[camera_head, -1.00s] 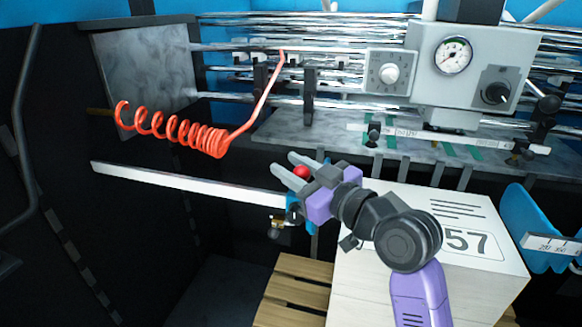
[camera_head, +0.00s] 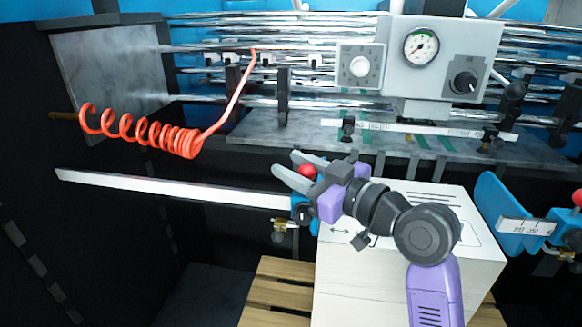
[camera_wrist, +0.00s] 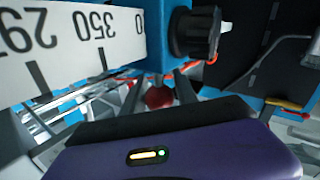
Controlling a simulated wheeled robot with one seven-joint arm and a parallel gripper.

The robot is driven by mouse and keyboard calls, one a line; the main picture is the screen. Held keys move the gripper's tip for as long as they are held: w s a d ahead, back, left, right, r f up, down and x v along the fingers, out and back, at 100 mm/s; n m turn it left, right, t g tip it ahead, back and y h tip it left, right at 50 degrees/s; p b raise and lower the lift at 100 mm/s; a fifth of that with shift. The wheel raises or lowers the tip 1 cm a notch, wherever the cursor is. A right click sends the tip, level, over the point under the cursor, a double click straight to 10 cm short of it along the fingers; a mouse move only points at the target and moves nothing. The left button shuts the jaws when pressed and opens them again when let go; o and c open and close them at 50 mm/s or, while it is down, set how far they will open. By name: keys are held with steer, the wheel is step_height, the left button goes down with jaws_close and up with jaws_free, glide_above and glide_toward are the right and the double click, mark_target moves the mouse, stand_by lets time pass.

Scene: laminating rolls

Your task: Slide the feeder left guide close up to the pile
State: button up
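The feeder left guide (camera_head: 298,205) is a blue block on a white ruler bar, topped by a red ball knob (camera_head: 305,171). My gripper (camera_head: 292,173) has its grey fingers on either side of the knob and appears shut on it. The wrist view shows the knob (camera_wrist: 158,97) between the fingers, and the blue guide (camera_wrist: 165,40) beside the ruler with a black knob. The pile (camera_head: 400,285) is a white block-like stack just right of the guide. My arm covers part of its top and the edge nearest the guide, so any remaining gap is hard to tell.
The white bar (camera_head: 160,185) runs left from the guide. The right guide (camera_head: 505,215), a blue plate with its own red knob (camera_head: 577,198), stands right of the pile. An orange coiled hose (camera_head: 150,132) hangs at left. A wooden pallet (camera_head: 275,290) lies below the pile.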

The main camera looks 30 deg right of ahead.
mark_target(314, 177)
steer(key=shift+o, duration=1.1)
steer(key=shift+b+v, duration=0.8)
steer(key=shift+v, duration=3.1)
